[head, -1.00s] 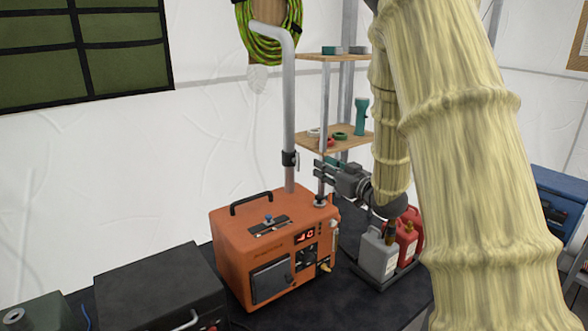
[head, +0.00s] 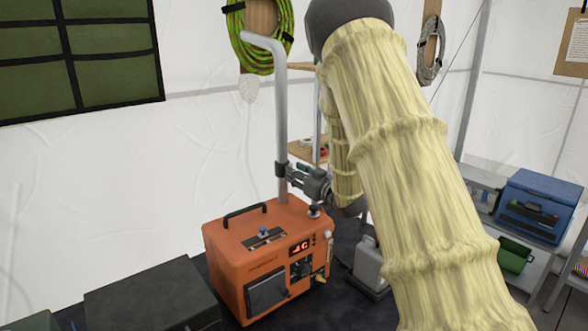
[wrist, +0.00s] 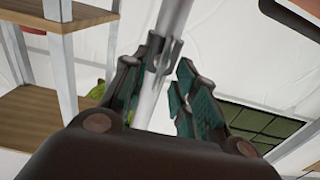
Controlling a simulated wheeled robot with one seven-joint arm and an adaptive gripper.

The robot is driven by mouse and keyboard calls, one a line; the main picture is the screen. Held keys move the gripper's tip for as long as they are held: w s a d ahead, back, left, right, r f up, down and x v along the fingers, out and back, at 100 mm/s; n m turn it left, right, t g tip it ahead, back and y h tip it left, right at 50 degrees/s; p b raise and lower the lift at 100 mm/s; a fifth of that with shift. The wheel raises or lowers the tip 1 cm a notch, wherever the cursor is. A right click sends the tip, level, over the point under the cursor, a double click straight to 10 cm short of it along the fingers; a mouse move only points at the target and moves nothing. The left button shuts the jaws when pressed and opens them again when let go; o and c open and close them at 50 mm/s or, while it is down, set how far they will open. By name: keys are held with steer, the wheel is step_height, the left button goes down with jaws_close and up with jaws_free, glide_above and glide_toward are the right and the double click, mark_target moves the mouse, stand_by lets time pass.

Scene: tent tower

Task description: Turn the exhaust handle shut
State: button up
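The exhaust pipe (head: 281,110) is a grey tube that rises from the orange heater (head: 235,247) and bends left at the top. A dark collar (head: 281,169) sits low on the pipe. In the wrist view a grey metal handle piece (wrist: 166,53) shows against the pipe (wrist: 148,103), between my fingers. My gripper (head: 291,171) is at the collar from the right in the head view. In the wrist view my gripper (wrist: 157,82) is open, its teal-padded fingers apart on either side of the pipe. I cannot tell whether a finger touches the handle.
Wooden shelves (wrist: 30,115) stand close by at the left of the wrist view. A grey jerrycan (head: 368,263) stands right of the heater. A black case (head: 150,295) is at its left. A green-yellow hose coil (head: 262,60) hangs behind the pipe's top.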

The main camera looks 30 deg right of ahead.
steer(key=shift+w, duration=0.75)
steer(key=shift+a, duration=0.1)
jaws_close()
steer(key=shift+f+b, duration=0.15)
steer(key=shift+b, duration=0.2)
steer(key=n+b, duration=0.6)
steer(key=b, duration=0.1)
steer(key=n+b, duration=0.6)
steer(key=b, duration=0.2)
steer(key=n+b, duration=0.5)
steer(key=b, duration=0.2)
steer(key=shift+a+f+n+b, duration=0.3)
steer(key=shift+a+f+n, duration=0.05)
steer(key=shift+n, duration=0.05)
